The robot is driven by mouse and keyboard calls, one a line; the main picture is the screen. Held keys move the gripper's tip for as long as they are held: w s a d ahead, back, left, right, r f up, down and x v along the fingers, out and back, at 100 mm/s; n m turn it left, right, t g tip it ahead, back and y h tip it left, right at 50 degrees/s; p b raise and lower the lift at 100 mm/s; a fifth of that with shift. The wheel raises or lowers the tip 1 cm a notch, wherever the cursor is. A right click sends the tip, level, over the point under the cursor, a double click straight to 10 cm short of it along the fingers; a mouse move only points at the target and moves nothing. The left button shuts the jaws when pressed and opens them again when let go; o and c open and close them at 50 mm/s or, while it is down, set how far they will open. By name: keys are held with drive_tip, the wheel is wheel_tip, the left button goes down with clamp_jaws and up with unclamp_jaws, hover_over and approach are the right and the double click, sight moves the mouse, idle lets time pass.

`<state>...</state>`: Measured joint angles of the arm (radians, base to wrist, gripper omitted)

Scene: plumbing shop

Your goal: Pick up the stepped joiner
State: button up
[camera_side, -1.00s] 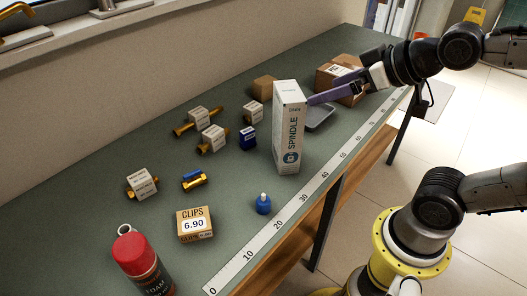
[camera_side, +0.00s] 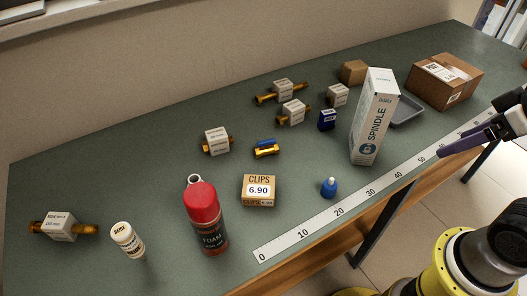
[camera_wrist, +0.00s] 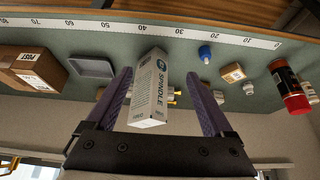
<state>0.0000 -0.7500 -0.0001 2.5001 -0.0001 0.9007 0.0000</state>
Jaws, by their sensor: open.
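No piece is readably marked as the stepped joiner, so I cannot tell which it is. Several brass fittings with white label blocks lie on the green bench: one at the back (camera_side: 268,98), one just in front of it (camera_side: 293,114), one nearer the middle (camera_side: 217,142) and a longer one at far left (camera_side: 62,227). My gripper (camera_side: 468,132), with purple fingers, is at the right edge, away from these fittings. In the wrist view my gripper (camera_wrist: 160,75) is open and empty.
A tall white SPINDLE box (camera_side: 372,118) stands between my gripper and the fittings.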

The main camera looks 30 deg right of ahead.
drive_tip(key=w+a+r+n+y, duration=0.1)
drive_tip(key=w+a+r+n, duration=0.25)
drive_tip(key=w+r, duration=0.2)
drive_tip(key=w+a+r+n+y, duration=0.1)
drive_tip(key=w+a+r+n, duration=0.1)
drive_tip(key=w+r+n, duration=0.35)
drive_tip(key=w+a+r+n+y, duration=0.1)
drive_tip(key=w+a+n, duration=0.1)
drive_tip(key=w+a, duration=0.35)
drive_tip(key=n+g+y, duration=0.2)
drive_tip(key=n+g, duration=0.3)
drive_tip(key=n, duration=0.1)
hover_over(196, 178)
drive_tip(key=d, duration=0.7)
wheel_tip(196, 178, down, 15)
drive_tip(key=shift+n+h, duration=0.3)
drive_tip(key=x, duration=0.7)
drive_tip(key=s+x, duration=0.1)
drive_tip(key=x, duration=0.3)
drive_tip(key=shift+a, duration=0.5)
drive_tip(key=shift+x, duration=3.1)
